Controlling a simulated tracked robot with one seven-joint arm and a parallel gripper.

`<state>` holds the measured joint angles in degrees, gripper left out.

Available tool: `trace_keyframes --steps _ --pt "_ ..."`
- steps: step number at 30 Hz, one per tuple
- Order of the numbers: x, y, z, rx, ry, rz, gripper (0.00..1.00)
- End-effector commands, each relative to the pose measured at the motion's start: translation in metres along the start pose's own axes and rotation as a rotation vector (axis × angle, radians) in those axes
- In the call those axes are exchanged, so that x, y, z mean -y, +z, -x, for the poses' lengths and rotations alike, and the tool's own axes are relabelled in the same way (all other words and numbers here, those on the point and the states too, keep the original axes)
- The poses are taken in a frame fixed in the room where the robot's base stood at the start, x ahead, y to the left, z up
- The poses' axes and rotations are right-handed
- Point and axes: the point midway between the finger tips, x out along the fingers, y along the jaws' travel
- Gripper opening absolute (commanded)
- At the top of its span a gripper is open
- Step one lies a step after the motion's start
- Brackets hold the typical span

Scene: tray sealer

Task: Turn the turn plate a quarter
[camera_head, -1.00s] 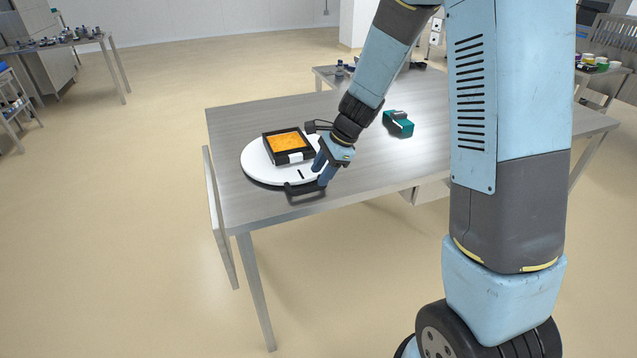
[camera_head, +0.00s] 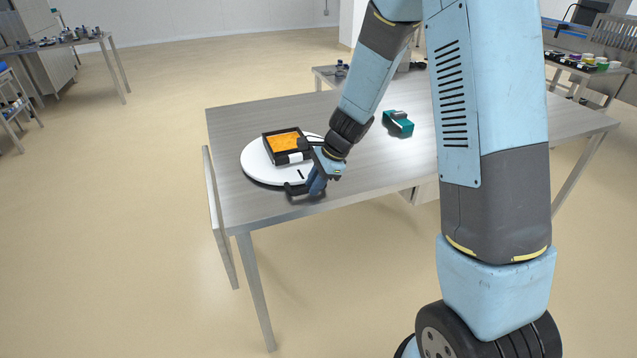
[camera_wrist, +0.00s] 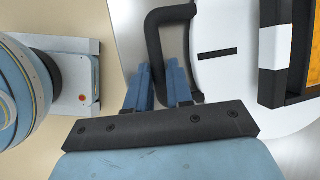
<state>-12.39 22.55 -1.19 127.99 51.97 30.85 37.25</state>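The white round turn plate (camera_head: 252,162) lies on the table's near left part. Its black loop handle (camera_head: 293,191) stands out at the near edge. A black tray (camera_head: 268,149) with orange contents sits on the plate. My gripper (camera_head: 314,186) is at the handle's right end in the head view. In the wrist view my gripper's two blue fingers (camera_wrist: 160,82) point to the handle's outer bar (camera_wrist: 154,42), which runs down between them. The gap is narrow, and I cannot tell whether the fingers touch the bar. A dark mark (camera_wrist: 217,53) shows on the plate.
The grey metal table (camera_head: 370,170) is mostly clear right of the plate. A teal and black device (camera_head: 398,124) stands further right on it. Other tables with items stand in the background.

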Motion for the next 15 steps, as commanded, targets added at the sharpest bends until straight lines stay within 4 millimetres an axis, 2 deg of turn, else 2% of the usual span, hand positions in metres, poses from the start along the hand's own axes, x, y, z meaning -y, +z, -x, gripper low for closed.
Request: trace_keyframes --steps 1,5,15 --pt "0.0007 0.0 0.0003 0.0 -0.002 0.0 0.13" --pt "0.0013 0.0001 0.0005 0.0 -0.003 0.0 0.0" --pt "0.0033 0.0001 0.0012 -0.001 -0.007 0.001 0.0"
